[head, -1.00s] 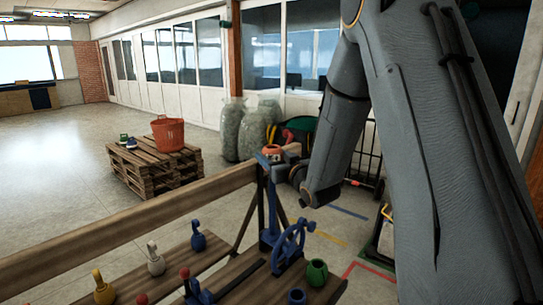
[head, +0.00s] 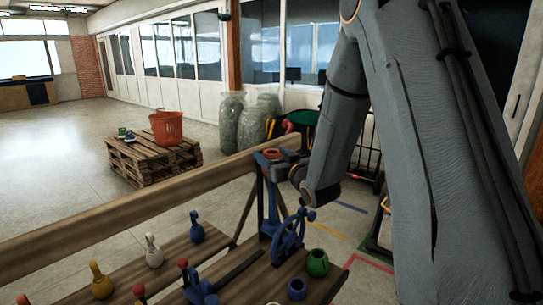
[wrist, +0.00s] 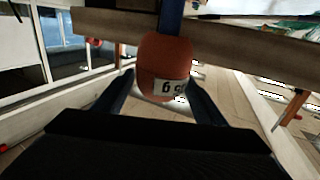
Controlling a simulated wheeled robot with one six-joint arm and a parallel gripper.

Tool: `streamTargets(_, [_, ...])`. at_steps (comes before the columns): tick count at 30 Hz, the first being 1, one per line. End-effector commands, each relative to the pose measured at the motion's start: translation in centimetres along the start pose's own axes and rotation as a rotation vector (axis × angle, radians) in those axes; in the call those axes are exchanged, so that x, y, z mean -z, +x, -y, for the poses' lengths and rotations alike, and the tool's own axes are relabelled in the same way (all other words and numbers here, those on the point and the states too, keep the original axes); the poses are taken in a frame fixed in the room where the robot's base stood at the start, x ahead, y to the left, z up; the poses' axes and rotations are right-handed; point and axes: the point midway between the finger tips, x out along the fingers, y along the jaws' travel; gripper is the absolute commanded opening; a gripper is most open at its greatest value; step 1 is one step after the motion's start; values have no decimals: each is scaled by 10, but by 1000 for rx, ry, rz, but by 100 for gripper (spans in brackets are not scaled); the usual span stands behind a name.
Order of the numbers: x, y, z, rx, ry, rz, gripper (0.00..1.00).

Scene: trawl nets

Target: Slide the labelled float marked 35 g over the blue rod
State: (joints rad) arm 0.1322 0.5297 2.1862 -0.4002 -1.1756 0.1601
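An orange-red float (wrist: 165,68) with a white label sits between the two dark blue fingers of my gripper (wrist: 163,88) in the wrist view. The fingers appear to close on its sides. The label is cut off and seems to read "6 g"; I cannot make out 35 g. In the head view the float (head: 273,154) is at the top of an upright blue rod (head: 271,205), with my gripper (head: 280,168) just right of it. The blue upright also shows beyond the float in the wrist view (wrist: 171,15). I cannot tell whether the float is around the rod or beside it.
A blue handwheel (head: 288,237) stands close right of the upright. A wooden rail (head: 120,208) runs left from it. Several pear-shaped floats stand on the bench, with a green ring-like piece (head: 317,263) at right. A pallet (head: 150,165) bears an orange basket (head: 166,126).

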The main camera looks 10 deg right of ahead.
Motion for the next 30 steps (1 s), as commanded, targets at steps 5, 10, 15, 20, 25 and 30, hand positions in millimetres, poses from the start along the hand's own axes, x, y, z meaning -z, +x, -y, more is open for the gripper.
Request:
streamTargets(5, [0, 0, 0, 0, 0, 0, 77])
streamTargets(10, [0, -1, 0, 0, 0, 1, 77])
streamTargets(15, [-1, -14, 0, -1, 0, 1, 77])
streamTargets(20, [-1, -41, -1, -3, 0, -1, 77])
streamTargets(25, [-1, -66, -1, -2, 0, -1, 77])
streamTargets(30, [0, -78, 0, 0, 0, 0, 77])
